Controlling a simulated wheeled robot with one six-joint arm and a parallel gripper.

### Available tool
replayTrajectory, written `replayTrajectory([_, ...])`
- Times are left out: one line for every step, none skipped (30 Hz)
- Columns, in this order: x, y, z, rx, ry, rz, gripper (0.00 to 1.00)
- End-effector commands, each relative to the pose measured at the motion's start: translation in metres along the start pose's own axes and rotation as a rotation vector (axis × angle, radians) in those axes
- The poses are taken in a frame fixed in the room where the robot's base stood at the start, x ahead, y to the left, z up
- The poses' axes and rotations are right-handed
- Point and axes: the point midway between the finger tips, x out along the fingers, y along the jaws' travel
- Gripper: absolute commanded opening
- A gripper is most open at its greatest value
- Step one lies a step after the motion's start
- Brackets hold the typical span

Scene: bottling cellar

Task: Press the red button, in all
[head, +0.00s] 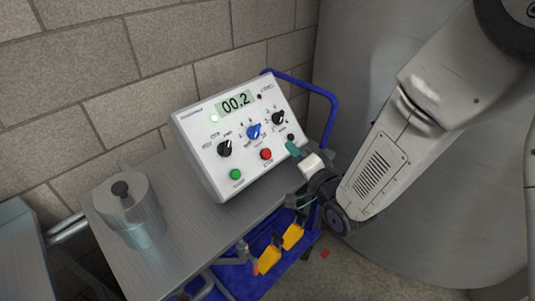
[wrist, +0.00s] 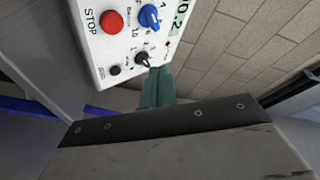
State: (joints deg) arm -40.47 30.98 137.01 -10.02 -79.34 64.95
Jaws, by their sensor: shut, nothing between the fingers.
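The red button (head: 266,154) sits on the lower front of a white control box, between a green button (head: 235,174) and a small black button (head: 291,137). In the wrist view the red button (wrist: 112,21) has the word STOP beside it. My gripper (head: 293,150) is shut and empty, its teal fingertips close to the panel's lower right part, right of the red button and apart from it. In the wrist view the teal fingers (wrist: 157,86) end near a black knob (wrist: 142,59); whether they touch the panel I cannot tell.
A block wall is behind.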

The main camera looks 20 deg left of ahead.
Motion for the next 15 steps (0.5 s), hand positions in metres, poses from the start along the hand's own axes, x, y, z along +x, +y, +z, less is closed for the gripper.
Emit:
replayTrajectory([0.003, 0.003, 0.003, 0.0, -0.001, 0.001, 0.0])
replayTrajectory([0.005, 0.005, 0.005, 0.0, -0.001, 0.001, 0.0])
replayTrajectory([0.009, 0.007, 0.007, 0.0, -0.002, 0.002, 0.0])
replayTrajectory([0.012, 0.009, 0.009, 0.0, -0.002, 0.001, 0.0])
replayTrajectory([0.015, 0.011, 0.012, -0.001, -0.002, 0.001, 0.0])
replayTrajectory([0.019, 0.015, 0.015, -0.001, -0.003, 0.002, 0.0])
replayTrajectory([0.022, 0.017, 0.017, -0.001, -0.003, 0.001, 0.0])
replayTrajectory([0.025, 0.019, 0.02, -0.001, -0.002, 0.001, 0.0])
replayTrajectory([0.029, 0.022, 0.022, -0.001, -0.002, 0.002, 0.0])
replayTrajectory([0.032, 0.024, 0.024, -0.001, -0.002, 0.001, 0.0])
replayTrajectory([0.035, 0.026, 0.026, -0.001, -0.002, 0.001, 0.0])
replayTrajectory([0.038, 0.029, 0.029, -0.001, -0.002, 0.002, 0.0])
replayTrajectory([0.041, 0.031, 0.031, -0.001, -0.002, 0.001, 0.0])
replayTrajectory([0.044, 0.032, 0.032, -0.001, -0.002, 0.001, 0.0])
replayTrajectory([0.046, 0.035, 0.035, -0.001, -0.002, 0.001, 0.0])
